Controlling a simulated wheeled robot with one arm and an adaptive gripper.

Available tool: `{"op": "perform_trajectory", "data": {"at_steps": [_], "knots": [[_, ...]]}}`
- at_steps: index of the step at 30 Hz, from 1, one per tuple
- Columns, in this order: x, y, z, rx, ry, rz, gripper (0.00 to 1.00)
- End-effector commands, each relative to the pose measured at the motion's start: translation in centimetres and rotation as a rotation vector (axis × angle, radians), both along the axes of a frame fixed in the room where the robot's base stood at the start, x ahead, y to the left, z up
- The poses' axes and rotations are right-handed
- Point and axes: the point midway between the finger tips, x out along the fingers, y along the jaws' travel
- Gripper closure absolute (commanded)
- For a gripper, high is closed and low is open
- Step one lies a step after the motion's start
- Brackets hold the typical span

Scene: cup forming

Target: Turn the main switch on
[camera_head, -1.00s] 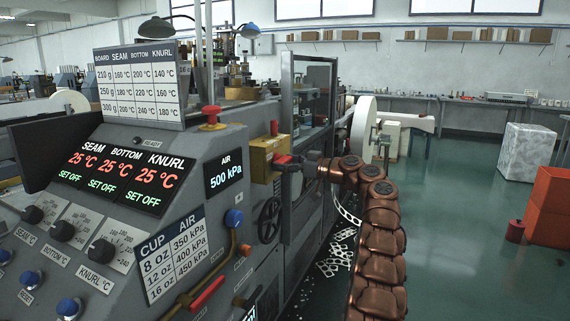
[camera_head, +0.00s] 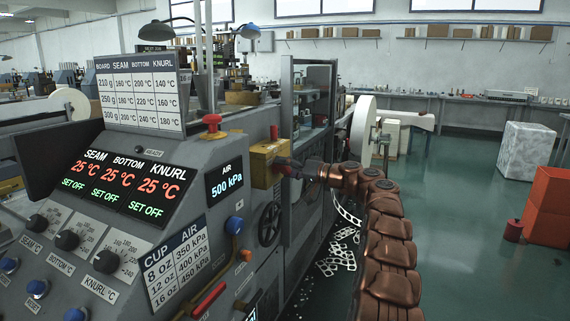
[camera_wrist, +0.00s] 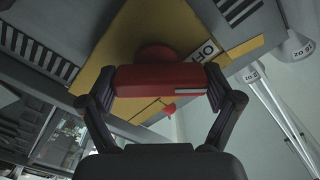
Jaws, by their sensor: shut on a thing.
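The main switch is a yellow box (camera_head: 268,165) with a red handle (camera_head: 281,165) on the side of the machine. In the wrist view the red handle (camera_wrist: 160,80) lies across the picture on the yellow plate (camera_wrist: 128,42). A partly cut-off label (camera_wrist: 204,50) reading "OF" is beside it. My gripper (camera_wrist: 158,88) has one finger at each end of the handle and is shut on it. In the head view my gripper (camera_head: 305,173) reaches the handle from the right. Its fingertips are too small to make out there.
The control panel's display (camera_head: 124,186) is lit and shows 25 °C with SET OFF. An air display (camera_head: 226,183) reads 500 kPa. A red button (camera_head: 212,122) stands on top.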

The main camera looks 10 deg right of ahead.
Motion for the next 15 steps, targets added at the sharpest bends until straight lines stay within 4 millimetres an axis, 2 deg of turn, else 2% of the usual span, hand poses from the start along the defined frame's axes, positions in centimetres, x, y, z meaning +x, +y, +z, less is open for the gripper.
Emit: {"op": "perform_trajectory", "data": {"at_steps": [1,15], "knots": [[-0.04,0.25,0.48,0.025,0.035,0.006,0.45],[0.06,0.24,0.54,0.282,0.390,0.005,0.45]]}}
